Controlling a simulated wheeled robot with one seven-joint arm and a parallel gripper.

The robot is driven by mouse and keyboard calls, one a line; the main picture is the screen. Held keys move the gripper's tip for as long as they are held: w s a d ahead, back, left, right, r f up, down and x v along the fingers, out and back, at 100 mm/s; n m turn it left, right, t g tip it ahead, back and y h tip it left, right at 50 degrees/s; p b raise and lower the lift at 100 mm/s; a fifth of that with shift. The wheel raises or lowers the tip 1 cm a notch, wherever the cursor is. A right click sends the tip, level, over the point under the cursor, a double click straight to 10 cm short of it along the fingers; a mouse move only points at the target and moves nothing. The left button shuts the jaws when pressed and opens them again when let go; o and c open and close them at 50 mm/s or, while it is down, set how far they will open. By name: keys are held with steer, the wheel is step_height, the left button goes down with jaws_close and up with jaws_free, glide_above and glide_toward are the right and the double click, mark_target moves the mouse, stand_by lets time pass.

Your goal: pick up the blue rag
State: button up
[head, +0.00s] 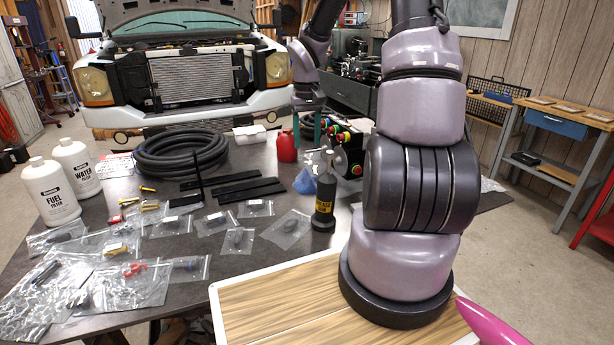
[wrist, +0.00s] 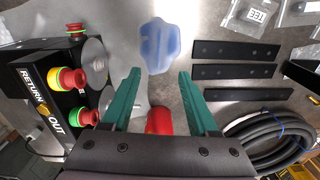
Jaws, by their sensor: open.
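The blue rag (head: 304,182) lies crumpled on the dark table, left of the black and yellow bottle in the head view. In the wrist view the whole blue rag (wrist: 160,44) shows, just beyond the fingertips and roughly centred between them. My gripper (head: 307,140) points down above the table, behind the rag in the head view. In the wrist view my gripper (wrist: 160,73) has its two teal fingers wide apart, with nothing held between them.
A black control box (wrist: 48,100) with red and green buttons stands close to one finger. A red can (head: 287,147) is near my gripper. Flat black strips (head: 250,189), a coiled hose (head: 180,150), a bottle (head: 325,195) and several bagged parts crowd the table.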

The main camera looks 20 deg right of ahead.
mark_target(308, 172)
steer(key=f, duration=1)
steer(key=shift+d+f, duration=0.15)
steer(key=shift+d, duration=0.05)
jaws_close()
